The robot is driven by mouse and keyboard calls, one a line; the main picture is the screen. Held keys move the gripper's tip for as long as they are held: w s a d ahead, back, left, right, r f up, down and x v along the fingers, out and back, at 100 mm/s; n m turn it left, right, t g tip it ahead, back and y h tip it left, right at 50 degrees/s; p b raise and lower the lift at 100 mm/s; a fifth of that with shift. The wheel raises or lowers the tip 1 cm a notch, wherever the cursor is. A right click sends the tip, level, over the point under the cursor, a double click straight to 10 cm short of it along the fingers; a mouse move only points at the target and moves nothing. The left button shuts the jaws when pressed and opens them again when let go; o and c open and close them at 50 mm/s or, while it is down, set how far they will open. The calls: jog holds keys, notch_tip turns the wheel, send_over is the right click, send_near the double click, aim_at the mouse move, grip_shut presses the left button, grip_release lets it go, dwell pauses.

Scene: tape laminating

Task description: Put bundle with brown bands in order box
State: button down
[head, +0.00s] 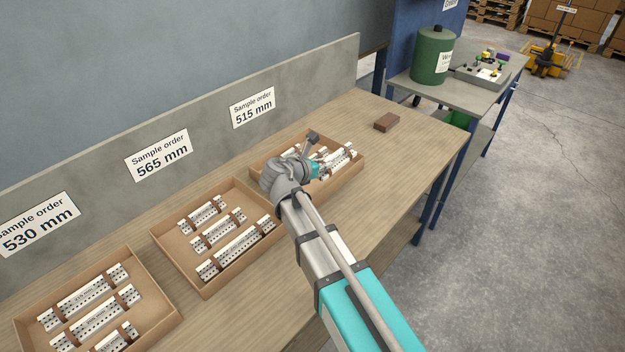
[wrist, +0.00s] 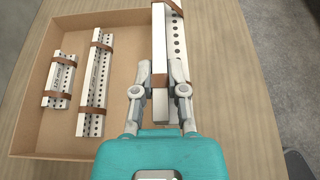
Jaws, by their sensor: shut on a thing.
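My gripper (head: 316,168) is over the cardboard box (head: 262,169) in front of the "515 mm" sign. In the wrist view, my gripper (wrist: 160,88) is shut on a long white perforated bundle with brown bands (wrist: 159,42). My arm and gripper hide part of this box in the head view.
Two more boxes with banded bundles stand to the left, the "565 mm" box (head: 163,244) and the "530 mm" box (head: 25,325). A brown block (head: 387,122) lies on the table (head: 425,125) beyond the box. The table right of the box is clear.

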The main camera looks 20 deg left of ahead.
jog(key=shift+w+a+f+b, duration=0.7)
jog(key=shift+f+b, duration=0.15)
jog(key=shift+f, duration=0.1)
jog(key=shift+w+a+f+b, duration=0.6)
jog(key=shift+f+b, duration=0.2)
jog(key=shift+f, duration=0.15)
jog(key=shift+w+a+f+b, duration=0.6)
jog(key=shift+w+f+b, duration=0.15)
jog(key=shift+f+b, duration=0.15)
jog(key=shift+w+a+f+b, duration=0.2)
jog(key=shift+f+b, duration=0.15)
jog(key=shift+w+a+f+b, duration=0.15)
jog(key=shift+f+b, duration=0.15)
jog(key=shift+f, duration=0.05)
jog(key=shift+f+b, duration=1.35)
jog(key=shift+f, duration=0.2)
jog(key=shift+s+d+b, duration=0.1)
jog(key=shift+b, duration=0.2)
